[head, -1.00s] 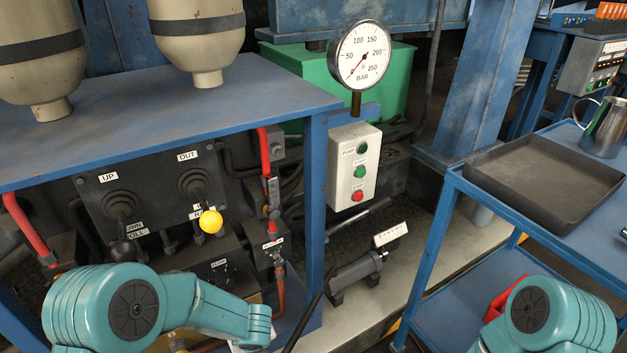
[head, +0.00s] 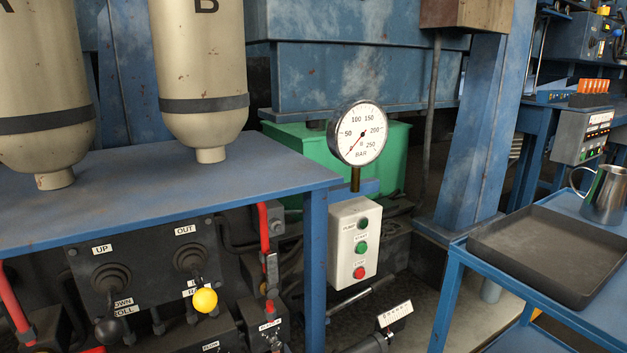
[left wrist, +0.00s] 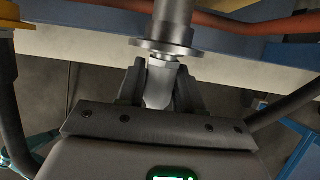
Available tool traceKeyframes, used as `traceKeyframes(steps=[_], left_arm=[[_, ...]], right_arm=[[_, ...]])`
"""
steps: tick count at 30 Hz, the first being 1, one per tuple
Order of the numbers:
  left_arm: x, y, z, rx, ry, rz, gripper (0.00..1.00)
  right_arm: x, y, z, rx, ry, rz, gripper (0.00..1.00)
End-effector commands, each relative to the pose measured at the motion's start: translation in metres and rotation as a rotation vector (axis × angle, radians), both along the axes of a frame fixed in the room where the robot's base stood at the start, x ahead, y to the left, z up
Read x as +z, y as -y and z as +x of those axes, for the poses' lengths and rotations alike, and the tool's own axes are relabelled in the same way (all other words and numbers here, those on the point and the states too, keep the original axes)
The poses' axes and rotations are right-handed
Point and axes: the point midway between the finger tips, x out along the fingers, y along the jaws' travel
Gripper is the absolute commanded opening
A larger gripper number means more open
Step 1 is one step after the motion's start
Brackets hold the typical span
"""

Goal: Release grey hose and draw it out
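In the left wrist view my left gripper (left wrist: 162,80) has one dark finger on each side of a pale tapered metal piece (left wrist: 158,92). This piece joins a hex nut and a round grey metal fitting with a flange (left wrist: 162,47) just beyond the fingertips. I cannot tell whether the fingers press on it. A dark grey hose (left wrist: 13,115) runs down the left edge, and another dark hose (left wrist: 292,102) curves in at the right. I cannot tell which is the task's grey hose. Neither gripper shows in the head view; my right gripper is out of sight.
An orange-red hose (left wrist: 235,25) crosses the top of the left wrist view. The head view shows a blue bench (head: 150,190), a yellow-knobbed lever (head: 205,300), a pressure gauge (head: 358,133), a push-button box (head: 354,240) and a black tray (head: 545,255) on a blue cart.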

Motion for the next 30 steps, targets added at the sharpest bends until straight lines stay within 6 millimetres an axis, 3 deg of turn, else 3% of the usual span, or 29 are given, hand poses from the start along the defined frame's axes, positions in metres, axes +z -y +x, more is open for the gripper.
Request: traceKeyframes(steps=[30], left_arm=[[0.000, 0.020, -0.033, -0.001, 0.001, 0.000, 0.05]], right_arm=[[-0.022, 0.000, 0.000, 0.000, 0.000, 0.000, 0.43]])
